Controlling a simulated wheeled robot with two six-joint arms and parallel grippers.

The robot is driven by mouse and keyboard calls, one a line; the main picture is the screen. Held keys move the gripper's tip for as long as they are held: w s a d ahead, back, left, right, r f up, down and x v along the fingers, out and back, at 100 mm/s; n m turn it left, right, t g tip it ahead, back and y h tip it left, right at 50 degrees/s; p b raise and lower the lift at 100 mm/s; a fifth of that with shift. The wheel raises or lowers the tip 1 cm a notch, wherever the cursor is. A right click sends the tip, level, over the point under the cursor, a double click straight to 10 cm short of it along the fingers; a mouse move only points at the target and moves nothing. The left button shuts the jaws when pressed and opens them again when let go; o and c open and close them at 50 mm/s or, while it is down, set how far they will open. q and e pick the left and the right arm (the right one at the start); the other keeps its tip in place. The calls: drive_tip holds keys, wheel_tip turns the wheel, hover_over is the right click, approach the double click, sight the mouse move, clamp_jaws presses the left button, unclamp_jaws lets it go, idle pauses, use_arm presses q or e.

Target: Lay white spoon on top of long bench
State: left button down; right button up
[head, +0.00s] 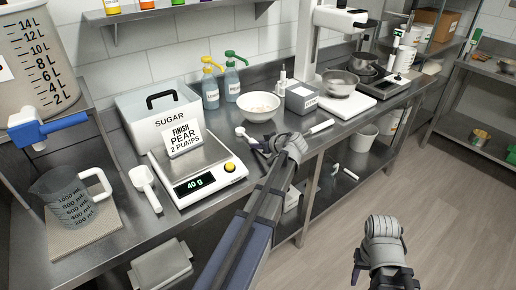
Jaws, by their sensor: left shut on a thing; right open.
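The white spoon (242,132) is at the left gripper, above or on the steel bench, with its round bowl pointing left. My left gripper (263,150) reaches over the bench's front edge and is shut on the spoon's handle. The gripper hides part of the handle, and I cannot tell whether the spoon touches the bench. The long bench (115,230) is a stainless-steel counter running from the lower left to the upper right. My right gripper (383,272) is open and empty, over the floor in front of the bench.
A scale (210,182) reading 40 g stands left of the spoon, with a white scoop (146,186) beside it. A white bowl (259,106), sugar bin (158,107), pump bottles (211,88), a measuring jug (70,200) and another white utensil (320,126) are on the bench.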

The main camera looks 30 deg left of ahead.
use_arm(q)
drive_tip(key=shift+f, duration=0.15)
drive_tip(key=c, duration=0.7)
unclamp_jaws()
drive_tip(key=shift+o, duration=0.2)
drive_tip(key=shift+r, duration=0.2)
drive_tip(key=shift+s+d+r, duration=0.15)
drive_tip(key=shift+d+r, duration=0.05)
drive_tip(key=shift+r, duration=0.1)
drive_tip(key=p+v, duration=0.6)
drive_tip(key=v, duration=0.4)
drive_tip(key=shift+d, duration=0.1)
drive_tip(key=shift+s+d+r, duration=0.25)
drive_tip(key=shift+d, duration=0.2)
